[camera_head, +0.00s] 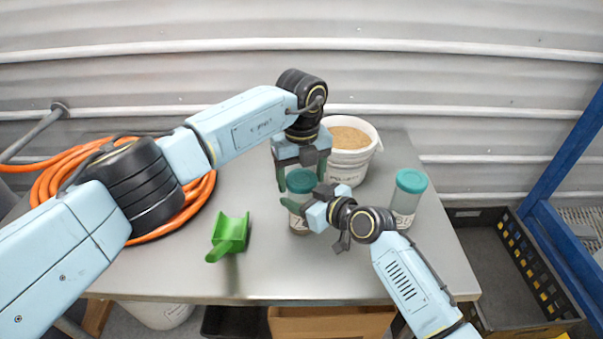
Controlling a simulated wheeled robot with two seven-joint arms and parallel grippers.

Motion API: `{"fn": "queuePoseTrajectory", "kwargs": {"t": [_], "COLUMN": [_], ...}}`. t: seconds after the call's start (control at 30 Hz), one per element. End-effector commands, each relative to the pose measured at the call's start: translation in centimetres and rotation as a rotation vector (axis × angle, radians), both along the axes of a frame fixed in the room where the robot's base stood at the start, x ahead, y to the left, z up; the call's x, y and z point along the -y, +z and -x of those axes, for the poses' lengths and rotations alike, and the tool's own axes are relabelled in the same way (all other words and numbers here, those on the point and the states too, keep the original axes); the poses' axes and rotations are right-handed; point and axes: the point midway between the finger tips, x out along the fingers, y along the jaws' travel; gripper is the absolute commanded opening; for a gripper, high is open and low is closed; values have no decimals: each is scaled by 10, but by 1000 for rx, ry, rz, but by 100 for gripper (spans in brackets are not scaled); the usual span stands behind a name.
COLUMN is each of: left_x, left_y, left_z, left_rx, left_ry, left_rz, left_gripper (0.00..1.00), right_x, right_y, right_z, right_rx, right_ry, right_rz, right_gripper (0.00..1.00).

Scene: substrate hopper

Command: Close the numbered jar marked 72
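A clear jar (299,226) with brownish contents and a teal lid (301,181) on top stands at the middle of the table; its label is mostly hidden, with perhaps a 7 showing. My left gripper (301,183) points down over this jar, its green fingers apart on either side of the lid. My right gripper (287,204) reaches in from the right at the jar's upper part; its arm covers part of the jar, and its grip is unclear. A second jar (403,207) with a teal lid (411,181) stands to the right, its label not readable.
A white bucket (349,167) of tan grain stands behind the jars. A green scoop (229,236) lies left of the middle. A coiled orange hose (62,178) is at the far left. The front of the grey table (290,272) is clear. A black crate (500,268) sits right of the table.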

Motion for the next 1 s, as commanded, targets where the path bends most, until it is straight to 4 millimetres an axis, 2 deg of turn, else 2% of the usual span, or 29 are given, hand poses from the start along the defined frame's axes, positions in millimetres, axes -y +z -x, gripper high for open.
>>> {"fn": "queuePoseTrajectory", "kwargs": {"t": [0.03, 0.27, 0.37, 0.63, 0.93, 0.97, 1.0], "left_x": [0, 0, 0, 0, 0, 0, 0], "left_y": [0, 0, 0, 0, 0, 0, 0], "left_z": [0, 0, 0, 0, 0, 0, 0], "left_rx": [0, 0, 0, 1, 0, 0, 0], "left_ry": [0, 0, -14, -261, -282, -282, -282], "left_rz": [0, 0, 0, 0, 1, 1, 1], "left_gripper": [64, 35, 35, 34, 34, 64, 70], "right_x": [0, 0, 0, 0, 0, 0, 0], "right_y": [0, 0, 0, 0, 0, 0, 0], "right_z": [0, 0, 0, 0, 0, 0, 0], "right_rx": [-1, -1, -1, 0, 0, 0, 0], "right_ry": [1, 1, 1, 0, 1, 1, 1], "right_rz": [-1, -1, -1, 0, 0, 0, 0], "right_gripper": [0, 0, 0, 0, 0, 0, 0]}}
